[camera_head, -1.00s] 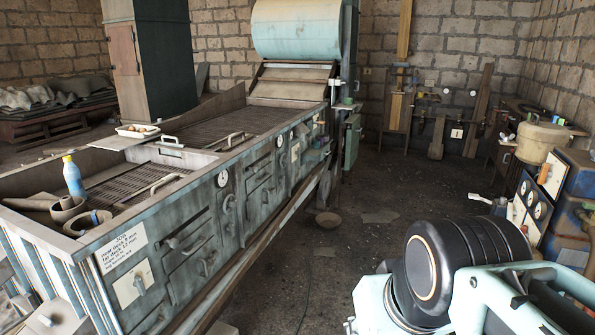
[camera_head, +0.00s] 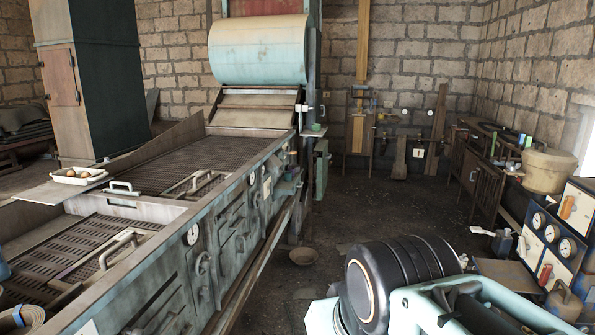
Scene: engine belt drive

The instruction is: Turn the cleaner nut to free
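I cannot pick out the cleaner nut in this view; it may be hidden or too small to tell. No engine or belt that I can name for sure shows. My gripper is out of view. A light teal and black part at the lower right looks like a link of my own arm and covers the floor behind it.
A long machine with slatted decks (camera_head: 110,290) runs along the left, a pale drum (camera_head: 258,50) at its far end. A bowl (camera_head: 303,256) lies on the open dark floor (camera_head: 390,215). A blue gauge panel (camera_head: 538,248) and a tan pot (camera_head: 547,170) stand at right.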

